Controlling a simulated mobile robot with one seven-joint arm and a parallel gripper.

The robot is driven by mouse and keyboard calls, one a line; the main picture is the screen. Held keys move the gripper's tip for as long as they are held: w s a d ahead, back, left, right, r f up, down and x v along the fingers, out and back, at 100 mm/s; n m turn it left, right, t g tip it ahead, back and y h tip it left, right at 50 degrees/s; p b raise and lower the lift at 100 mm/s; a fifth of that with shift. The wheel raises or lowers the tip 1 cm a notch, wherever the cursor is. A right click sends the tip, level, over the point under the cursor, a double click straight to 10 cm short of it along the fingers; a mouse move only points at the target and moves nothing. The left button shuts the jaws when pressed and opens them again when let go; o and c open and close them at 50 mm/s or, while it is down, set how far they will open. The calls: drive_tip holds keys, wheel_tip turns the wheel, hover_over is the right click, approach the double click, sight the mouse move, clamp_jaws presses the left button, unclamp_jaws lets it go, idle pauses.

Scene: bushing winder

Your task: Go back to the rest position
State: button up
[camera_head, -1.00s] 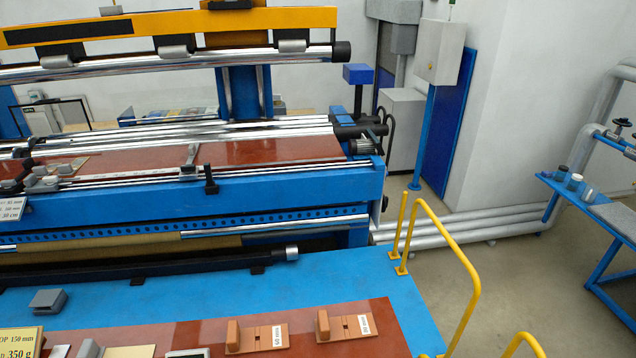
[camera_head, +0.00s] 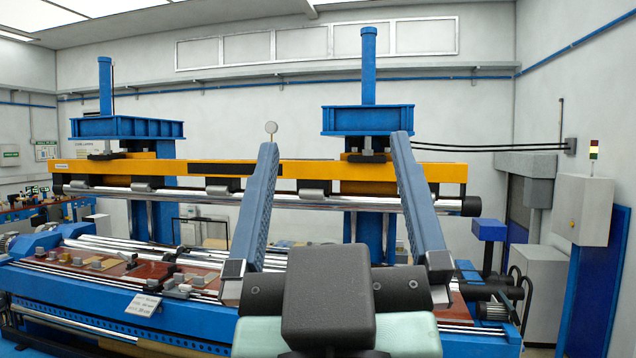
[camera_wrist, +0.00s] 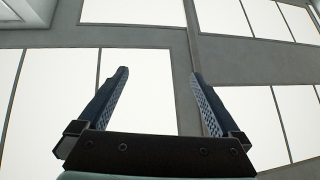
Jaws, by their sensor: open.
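My gripper (camera_head: 333,142) stands upright in the middle of the head view, close to the camera. Its two long blue fingers are wide apart, with nothing between them. The wrist view shows the same open, empty gripper (camera_wrist: 159,72) against the bright ceiling panels (camera_wrist: 135,65), so it points upward. The fingers hide part of the winding machine behind them. They touch nothing that I can see.
The winding machine spans the view, with a yellow beam (camera_head: 300,172) and a blue bed (camera_head: 105,312). Small blocks (camera_head: 95,265) lie on its brown table at left. The air around my gripper looks clear.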

drive_tip(key=s+r, duration=0.1)
drive_tip(key=s+a+r+t+y, duration=0.1)
drive_tip(key=shift+s+a+r+m, duration=0.1)
drive_tip(key=shift+s+r+m, duration=0.15)
drive_tip(key=shift+s+m, duration=0.15)
wheel_tip(320, 180, down, 11)
drive_tip(key=b, duration=1.1)
drive_tip(key=shift+f, duration=0.15)
